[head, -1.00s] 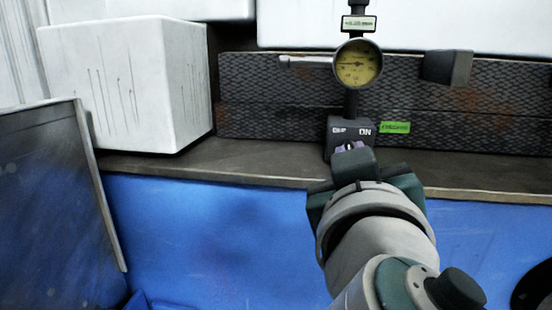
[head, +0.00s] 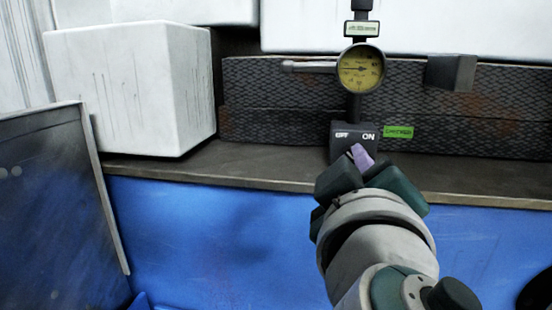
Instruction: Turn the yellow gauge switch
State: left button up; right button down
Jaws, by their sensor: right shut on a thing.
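The gauge (head: 361,68) has a round yellow dial and stands upright on a dark post above the ledge. Its dark base box (head: 342,131) carries OFF and ON labels. A purple switch knob (head: 361,157) shows on the front of the box, tilted, with its lower part hidden by my gripper. My right gripper (head: 357,166) is at the knob, shut on it, and its wrist is rolled. My left gripper is not in view.
A dark ledge (head: 240,168) runs across above a blue panel (head: 230,235). A white block (head: 130,90) stands at the left, and a textured dark beam (head: 270,110) lies behind the gauge. A green label (head: 398,132) is right of the box. A grey panel (head: 55,200) stands at the lower left.

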jog(key=c, duration=0.9)
grip_release()
jog(key=b+v, duration=0.1)
jog(key=v, duration=0.9)
jog(key=shift+r, duration=0.1)
